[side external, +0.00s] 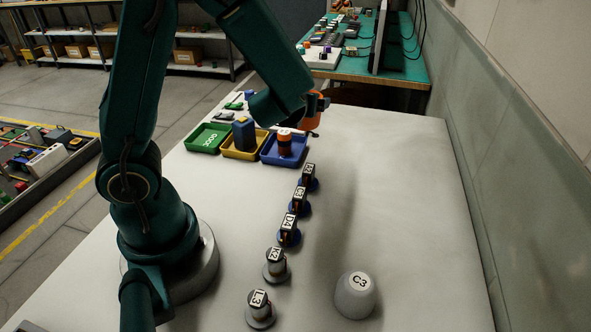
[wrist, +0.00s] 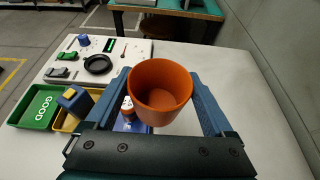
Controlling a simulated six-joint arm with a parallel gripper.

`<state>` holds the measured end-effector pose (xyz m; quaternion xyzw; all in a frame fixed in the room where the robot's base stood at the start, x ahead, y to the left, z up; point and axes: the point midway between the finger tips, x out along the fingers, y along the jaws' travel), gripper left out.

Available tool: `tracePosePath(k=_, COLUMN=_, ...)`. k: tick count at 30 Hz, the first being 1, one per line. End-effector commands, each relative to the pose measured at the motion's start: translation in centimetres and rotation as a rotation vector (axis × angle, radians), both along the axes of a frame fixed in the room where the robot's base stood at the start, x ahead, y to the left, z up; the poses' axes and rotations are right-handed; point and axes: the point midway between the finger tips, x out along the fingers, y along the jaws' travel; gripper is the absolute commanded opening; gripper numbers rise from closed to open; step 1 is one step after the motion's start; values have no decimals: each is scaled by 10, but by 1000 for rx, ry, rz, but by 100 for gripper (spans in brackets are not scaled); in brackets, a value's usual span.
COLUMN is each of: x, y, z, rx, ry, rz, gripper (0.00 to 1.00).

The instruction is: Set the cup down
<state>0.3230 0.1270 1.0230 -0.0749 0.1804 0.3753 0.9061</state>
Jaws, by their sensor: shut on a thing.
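An orange cup (wrist: 160,92) is between the two blue fingers of my gripper (wrist: 163,98) in the wrist view, with its open mouth and empty inside facing the camera. My gripper is shut on it. In the side view the cup (side external: 319,102) is partly hidden by my gripper (side external: 314,110), near the far end of the white table (side external: 400,180), just beyond and right of the blue tray. It looks raised off the surface, but the exact gap is hard to tell.
Green (side external: 207,138), yellow (side external: 238,154) and blue (side external: 276,161) trays stand left of the cup. The blue tray holds an orange-and-white piece (side external: 285,143). Several labelled servos (side external: 289,231) form a row nearer. A pale C3 cover (side external: 355,296) stands front right. The table's right side is clear.

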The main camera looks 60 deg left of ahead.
Motion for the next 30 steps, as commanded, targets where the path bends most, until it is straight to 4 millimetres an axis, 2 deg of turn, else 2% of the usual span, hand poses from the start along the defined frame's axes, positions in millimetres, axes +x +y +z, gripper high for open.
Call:
tracePosePath(k=5, x=-12, y=13, z=7, rx=-1, ry=-4, rz=89, gripper=29)
tracePosePath(k=8, x=-33, y=27, z=6, rx=1, ry=0, rz=239, gripper=29)
tracePosePath(k=12, x=-83, y=49, z=-2, rx=4, ry=5, rz=560, gripper=29)
tracePosePath(k=14, x=-106, y=54, z=-6, rx=4, ry=5, rz=702, gripper=29)
tracePosePath(k=18, x=-154, y=53, z=-14, rx=5, ry=5, rz=977, gripper=29)
tracePosePath(k=21, x=-177, y=49, z=-19, rx=4, ry=4, rz=1110, gripper=29)
tracePosePath(k=24, x=-188, y=48, z=-26, rx=5, ry=4, rz=1176, gripper=29)
tracePosePath(k=30, x=-189, y=50, z=-47, rx=5, ry=6, rz=1181, gripper=29)
